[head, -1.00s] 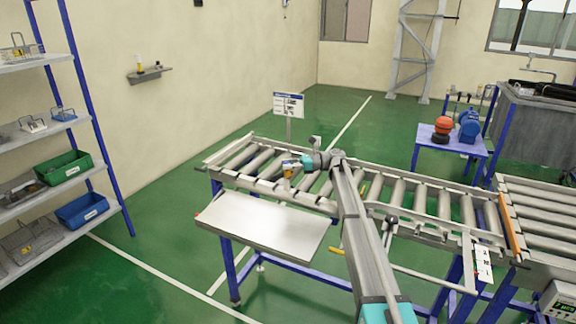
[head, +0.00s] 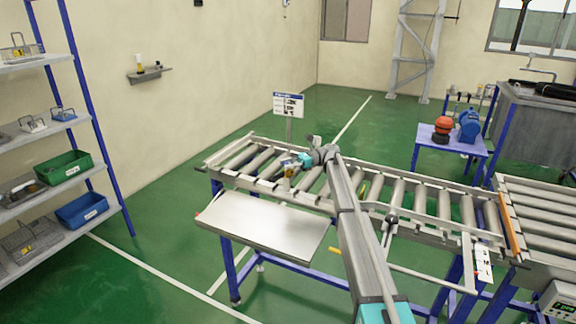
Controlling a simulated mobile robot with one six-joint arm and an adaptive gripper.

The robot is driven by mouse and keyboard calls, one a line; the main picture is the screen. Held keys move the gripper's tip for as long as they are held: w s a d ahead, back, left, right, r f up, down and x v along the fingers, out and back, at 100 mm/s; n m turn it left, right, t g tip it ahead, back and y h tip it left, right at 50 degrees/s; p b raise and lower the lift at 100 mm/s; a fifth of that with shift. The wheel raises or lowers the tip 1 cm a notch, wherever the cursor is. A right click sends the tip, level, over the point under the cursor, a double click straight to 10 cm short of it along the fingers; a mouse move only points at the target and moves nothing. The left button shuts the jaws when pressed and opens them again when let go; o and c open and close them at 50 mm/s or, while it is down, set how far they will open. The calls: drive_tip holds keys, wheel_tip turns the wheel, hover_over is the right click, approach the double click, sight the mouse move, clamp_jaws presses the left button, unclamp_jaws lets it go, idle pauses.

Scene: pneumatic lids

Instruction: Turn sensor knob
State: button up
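The end of my arm hangs over the left part of the roller conveyor (head: 246,156), above the long side facing the flat metal plate. My gripper (head: 290,166) is small here, just left of the teal band of my wrist. A small dark-blue and yellow part shows at the same place, and I cannot tell whether it belongs to a sensor or to my gripper. I cannot make out the sensor knob. I cannot see the fingers well enough to tell whether they are open or shut, or touching anything.
A flat metal plate (head: 262,226) juts out in front of the conveyor. A sign on a post (head: 288,104) stands behind it. A shelf rack with a green bin (head: 64,168) and a blue bin (head: 82,210) is at left. A blue table (head: 450,141) stands behind at right.

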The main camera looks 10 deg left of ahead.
drive_tip(key=shift+o, duration=1.4)
drive_tip(key=shift+s+m+t+y, duration=0.15)
drive_tip(key=shift+m+t+y, duration=0.2)
drive_tip(key=shift+t, duration=0.25)
drive_tip(key=shift+s+m+t+y, duration=0.1)
drive_tip(key=shift+m+t+y, duration=0.45)
drive_tip(key=shift+m+t, duration=1.9)
drive_tip(key=shift+t, duration=0.85)
drive_tip(key=shift+m+t, duration=1.2)
drive_tip(key=shift+t, duration=0.8)
drive_tip(key=shift+m+t+h, duration=0.55)
drive_tip(key=shift+m+t, duration=0.6)
drive_tip(key=shift+t, duration=0.55)
drive_tip(key=shift+m+t+h, duration=0.55)
drive_tip(key=shift+m+t, duration=0.6)
drive_tip(key=shift+t, duration=0.55)
drive_tip(key=shift+m+t+h, duration=2.3)
drive_tip(key=shift+t, duration=0.2)
drive_tip(key=shift+h, duration=0.3)
